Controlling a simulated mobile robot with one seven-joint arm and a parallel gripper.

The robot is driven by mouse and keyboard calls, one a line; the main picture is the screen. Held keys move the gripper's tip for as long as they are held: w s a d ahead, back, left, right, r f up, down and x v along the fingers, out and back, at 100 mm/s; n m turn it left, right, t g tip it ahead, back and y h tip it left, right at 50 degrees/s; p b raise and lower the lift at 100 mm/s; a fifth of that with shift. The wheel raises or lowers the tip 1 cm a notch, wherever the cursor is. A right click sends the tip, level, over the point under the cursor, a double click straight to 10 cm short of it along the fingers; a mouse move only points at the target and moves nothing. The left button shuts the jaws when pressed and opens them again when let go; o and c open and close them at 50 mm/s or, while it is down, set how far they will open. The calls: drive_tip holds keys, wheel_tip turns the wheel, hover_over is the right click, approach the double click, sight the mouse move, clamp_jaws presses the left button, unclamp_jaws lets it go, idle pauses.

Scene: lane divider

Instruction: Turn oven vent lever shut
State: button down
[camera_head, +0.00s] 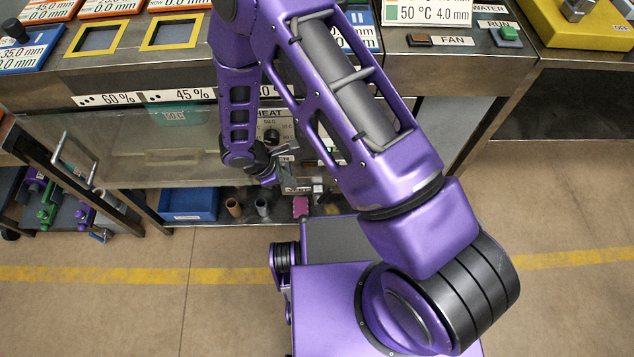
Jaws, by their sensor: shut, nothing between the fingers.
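My purple gripper (268,178) points down in front of the oven's control panel under the bench, with its fingers shut and empty. The panel (300,128) carries the word HEAT and a dark round knob (271,137). Below and right of the gripper is a lower plate (298,188) with small lettering that I cannot read surely. A small pale piece (318,186) stands on it and may be the vent lever; its position is unclear. My arm hides part of the panel. I cannot tell whether the gripper touches anything.
A glass-like door (130,150) with a metal handle (72,158) is left of the panel. A blue bin (188,204), small cups (234,207) and a pink block (300,206) sit on the low shelf. Open floor (120,310) lies in front.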

drive_tip(key=b, duration=0.1)
approach(323, 195)
wheel_tip(323, 195, down, 4)
drive_tip(key=a, duration=0.2)
drive_tip(key=shift+w+d+f, duration=0.1)
drive_tip(key=shift+d+f, duration=0.1)
drive_tip(key=shift+d, duration=0.5)
drive_tip(key=shift+w+d+f, duration=0.15)
drive_tip(key=shift+d+f, duration=0.1)
drive_tip(key=shift+d, duration=0.5)
drive_tip(key=shift+w+d+f, duration=0.1)
drive_tip(key=shift+d+f, duration=0.1)
drive_tip(key=shift+d, duration=0.5)
drive_tip(key=shift+w, duration=0.1)
drive_tip(key=shift+d, duration=0.1)
